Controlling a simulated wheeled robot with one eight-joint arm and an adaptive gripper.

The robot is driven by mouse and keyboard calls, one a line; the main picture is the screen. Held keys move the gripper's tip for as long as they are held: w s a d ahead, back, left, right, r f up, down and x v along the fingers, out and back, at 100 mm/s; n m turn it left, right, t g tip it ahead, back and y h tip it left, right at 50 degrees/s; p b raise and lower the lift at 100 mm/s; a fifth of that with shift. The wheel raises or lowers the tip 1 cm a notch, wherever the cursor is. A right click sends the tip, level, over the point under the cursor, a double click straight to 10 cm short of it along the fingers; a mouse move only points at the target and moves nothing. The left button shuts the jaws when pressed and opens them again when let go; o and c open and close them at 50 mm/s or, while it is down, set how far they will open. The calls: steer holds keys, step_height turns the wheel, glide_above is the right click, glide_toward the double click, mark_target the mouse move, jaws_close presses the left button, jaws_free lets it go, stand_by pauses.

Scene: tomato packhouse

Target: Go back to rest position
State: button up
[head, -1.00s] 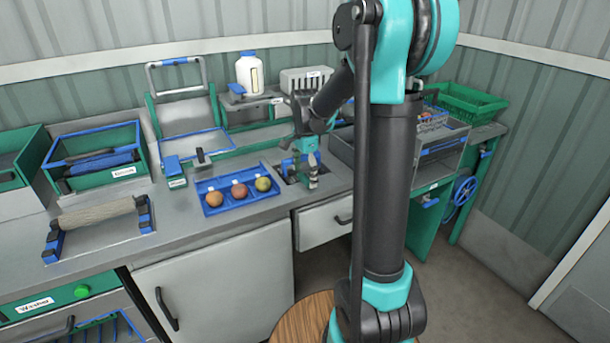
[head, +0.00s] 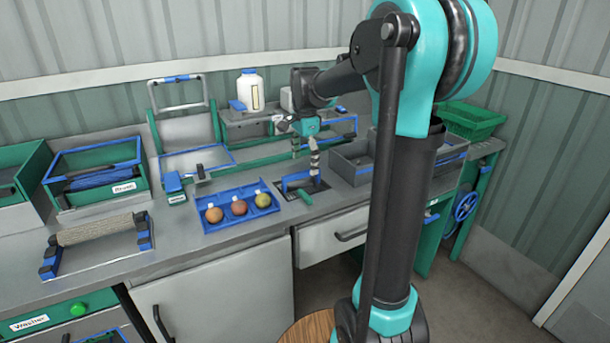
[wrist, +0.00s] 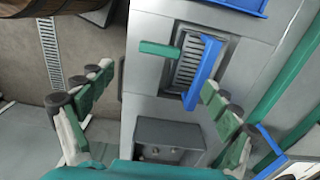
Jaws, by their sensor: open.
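My gripper (head: 305,145) is raised above the bench at the middle of the head view, beside the blue tray. In the wrist view my gripper (wrist: 157,95) has its green-padded fingers spread wide with nothing between them. Below it is a grated drain (wrist: 188,62) in the bench top, with a blue bar fixture (wrist: 204,74) and a green handle (wrist: 160,49) over it. The blue fixture also shows in the head view (head: 291,181).
A blue tray (head: 268,208) with three tomatoes sits left of the drain. A roller stand (head: 148,238) lies further left. A white bottle (head: 250,91) stands on a shelf behind. A grey bin (head: 352,172) and a green crate (head: 475,121) are to the right.

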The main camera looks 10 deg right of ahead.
steer(key=shift+r, duration=0.6)
steer(key=s+d+f+n+t, duration=0.2)
steer(key=s+f+n, duration=0.5)
steer(key=s+f, duration=0.2)
steer(key=s+d+f+n+t, duration=0.2)
steer(key=s+f+n, duration=0.5)
steer(key=s, duration=0.6)
step_height(320, 180, down, 3)
steer(key=shift+s+d+r+n, duration=0.15)
steer(key=shift+s+n, duration=0.15)
